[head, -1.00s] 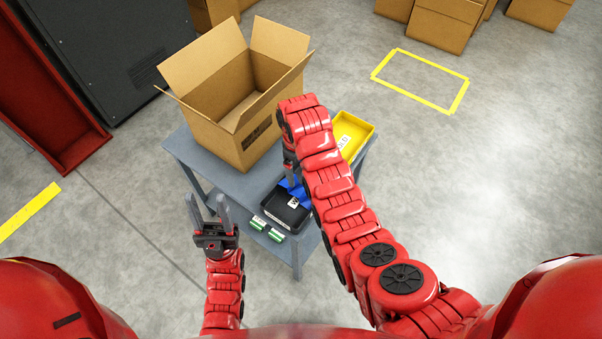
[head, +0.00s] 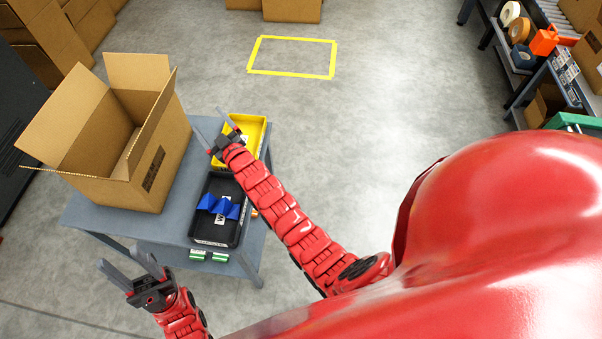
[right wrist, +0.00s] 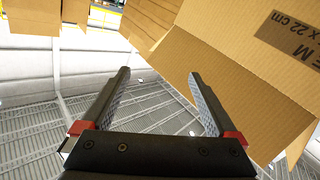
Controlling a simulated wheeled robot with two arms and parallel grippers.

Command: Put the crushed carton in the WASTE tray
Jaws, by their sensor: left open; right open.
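The crushed carton (head: 230,208) is a blue crumpled piece lying in the black tray (head: 213,237). The tray's white label, starting with W, is partly covered by the carton. My right gripper (head: 209,120) is open and empty, raised near the yellow tray and apart from the blue carton. In the right wrist view my right gripper (right wrist: 158,75) shows spread fingers with nothing between them. My left gripper (head: 119,258) is open and empty, to the left of the table's front end.
A large open cardboard box (head: 110,140) fills the left of the grey table (head: 85,212). A yellow tray (head: 259,124) stands behind the black one. Green-and-white items (head: 197,254) sit low at the table's front. Shelving with tape rolls (head: 518,30) is far right.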

